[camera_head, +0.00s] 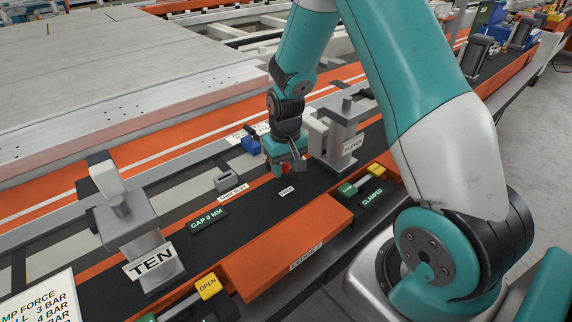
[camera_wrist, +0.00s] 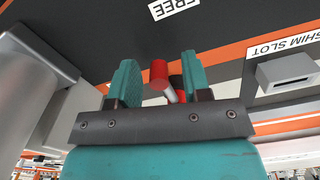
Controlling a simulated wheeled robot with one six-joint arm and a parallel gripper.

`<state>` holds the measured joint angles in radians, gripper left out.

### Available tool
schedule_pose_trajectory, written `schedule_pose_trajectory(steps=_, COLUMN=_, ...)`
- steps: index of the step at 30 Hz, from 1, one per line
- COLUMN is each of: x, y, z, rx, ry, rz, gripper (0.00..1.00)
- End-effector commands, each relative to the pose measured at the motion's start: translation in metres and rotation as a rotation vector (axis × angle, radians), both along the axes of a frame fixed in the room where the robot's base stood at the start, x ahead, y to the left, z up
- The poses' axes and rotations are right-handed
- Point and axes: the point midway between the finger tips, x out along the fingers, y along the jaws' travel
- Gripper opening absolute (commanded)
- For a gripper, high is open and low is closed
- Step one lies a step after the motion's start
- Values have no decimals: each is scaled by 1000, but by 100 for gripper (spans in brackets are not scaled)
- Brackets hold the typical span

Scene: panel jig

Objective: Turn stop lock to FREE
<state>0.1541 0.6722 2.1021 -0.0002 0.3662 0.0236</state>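The stop lock shows in the wrist view as a red-ended grey pin (camera_wrist: 159,73) on the dark panel. A further red and black part is partly hidden by the right finger. My gripper (camera_wrist: 158,82) is open, with its two teal fingers on either side of the red end and a visible gap at each side. In the head view my gripper (camera_head: 284,164) is low over the panel and hides most of the lock. The FREE label (camera_head: 287,191) lies just in front of it; it also shows upside down in the wrist view (camera_wrist: 174,8).
The grey ELEVEN clamp post (camera_head: 340,135) stands close to the right of my gripper. The SHIM SLOT block (camera_head: 228,181) is to the left, with the TEN post (camera_head: 140,235) farther left. A green GAP 0 MM display (camera_head: 206,221) lies on the panel. The dark strip between is mostly clear.

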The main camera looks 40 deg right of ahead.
Motion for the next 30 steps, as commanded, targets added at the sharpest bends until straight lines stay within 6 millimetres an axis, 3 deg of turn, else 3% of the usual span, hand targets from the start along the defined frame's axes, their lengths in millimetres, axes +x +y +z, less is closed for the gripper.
schedule_pose_trajectory(steps=5, x=0, y=0, z=8, rx=0, ry=-1, rz=0, gripper=44)
schedule_pose_trajectory(steps=8, x=1, y=0, z=24, rx=-1, ry=-4, rz=0, gripper=44)
schedule_pose_trajectory(steps=21, x=1, y=0, z=132, rx=-1, ry=-5, rz=0, gripper=44)
schedule_pose_trajectory(steps=30, x=0, y=0, z=171, rx=0, ry=-2, rz=0, gripper=44)
